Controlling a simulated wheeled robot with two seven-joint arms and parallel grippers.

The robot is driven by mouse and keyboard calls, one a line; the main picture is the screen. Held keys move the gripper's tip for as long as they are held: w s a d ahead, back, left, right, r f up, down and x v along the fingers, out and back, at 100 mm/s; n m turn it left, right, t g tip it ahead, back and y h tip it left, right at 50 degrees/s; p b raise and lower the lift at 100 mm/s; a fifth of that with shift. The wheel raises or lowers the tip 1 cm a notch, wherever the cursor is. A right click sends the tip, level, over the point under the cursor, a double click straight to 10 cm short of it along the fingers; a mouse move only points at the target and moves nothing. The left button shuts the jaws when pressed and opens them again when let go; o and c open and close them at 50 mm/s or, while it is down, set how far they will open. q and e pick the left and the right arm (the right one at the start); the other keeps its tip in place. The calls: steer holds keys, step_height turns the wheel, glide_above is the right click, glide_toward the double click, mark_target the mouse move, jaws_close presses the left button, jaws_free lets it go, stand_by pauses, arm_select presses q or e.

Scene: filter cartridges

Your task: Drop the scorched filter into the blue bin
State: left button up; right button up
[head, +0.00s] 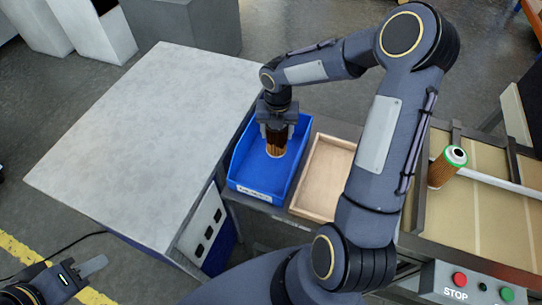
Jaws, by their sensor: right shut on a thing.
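The scorched filter (276,143), brown with a darker upper part, hangs upright below my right gripper (276,124). The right gripper is shut on its top. The filter is over the inside of the blue bin (264,184); I cannot tell whether its lower end touches the bin floor. The blue bin has a white label on its near wall and looks otherwise empty. My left gripper (88,270) is at the lower left, far from the bin; its fingers are only partly in view.
A wooden tray (313,216) stands just right of the bin, partly behind my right arm. Another filter (447,167) with a green rim stands on the conveyor (470,218) at right. A control box (474,286) is at front right. The grey table top (142,140) at left is clear.

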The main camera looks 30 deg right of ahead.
steer(key=o, duration=1.1)
step_height(320, 180, up, 8)
steer(key=shift+f+b, duration=0.1)
steer(key=shift+b, duration=0.25)
